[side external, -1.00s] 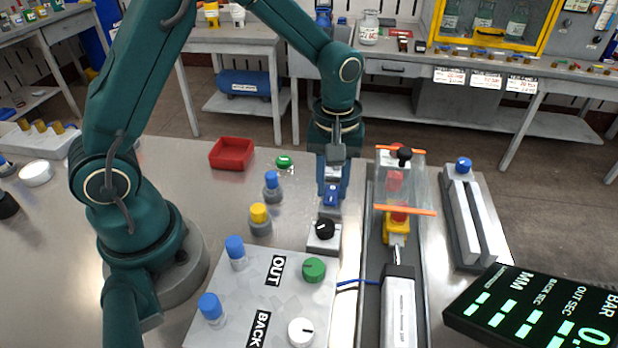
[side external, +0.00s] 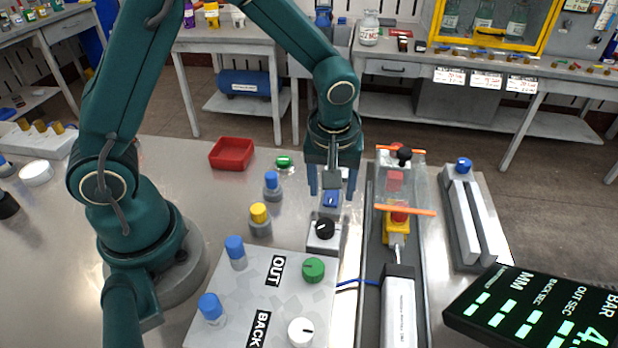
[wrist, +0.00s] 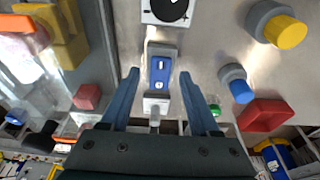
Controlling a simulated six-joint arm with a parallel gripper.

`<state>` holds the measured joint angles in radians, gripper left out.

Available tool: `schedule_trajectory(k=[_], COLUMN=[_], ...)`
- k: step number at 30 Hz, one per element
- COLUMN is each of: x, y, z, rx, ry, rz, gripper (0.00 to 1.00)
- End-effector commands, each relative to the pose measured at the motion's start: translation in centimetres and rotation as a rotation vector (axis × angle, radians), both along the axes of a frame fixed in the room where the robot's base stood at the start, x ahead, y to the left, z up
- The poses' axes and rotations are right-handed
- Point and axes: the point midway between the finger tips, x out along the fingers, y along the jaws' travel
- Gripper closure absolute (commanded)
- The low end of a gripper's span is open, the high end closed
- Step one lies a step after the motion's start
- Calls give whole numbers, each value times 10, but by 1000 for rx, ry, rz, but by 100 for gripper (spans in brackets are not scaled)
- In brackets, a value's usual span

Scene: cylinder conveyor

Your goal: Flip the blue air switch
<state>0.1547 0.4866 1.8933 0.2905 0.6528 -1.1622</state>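The blue air switch (side external: 331,199) is a small blue rocker on a grey block, standing behind the black knob on the table. In the wrist view the blue rocker (wrist: 160,74) shows between my fingers, with a white mark on it. My gripper (side external: 331,191) is open and empty, pointing down over the switch, one finger to each side of it. In the wrist view both fingers of my gripper (wrist: 158,76) are spread wide, apart from the rocker. I cannot tell which way the rocker is tipped.
The black knob (side external: 324,229) stands in front of the switch. The clear-guarded cylinder track (side external: 427,275) runs close on the right. Blue and yellow buttons (side external: 259,213) and a red tray (side external: 231,153) are to the left. A panel (side external: 247,292) with knobs lies in front.

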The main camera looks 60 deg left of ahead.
Motion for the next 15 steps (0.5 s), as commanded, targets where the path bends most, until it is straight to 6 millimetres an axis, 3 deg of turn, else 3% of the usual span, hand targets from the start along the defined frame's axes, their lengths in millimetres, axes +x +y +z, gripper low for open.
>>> schedule_trajectory(k=[5,15], x=[0,-7], y=[-1,-7], z=[7,46], rx=[0,0], ry=[-1,-3], rz=[0,0], gripper=[38,38])
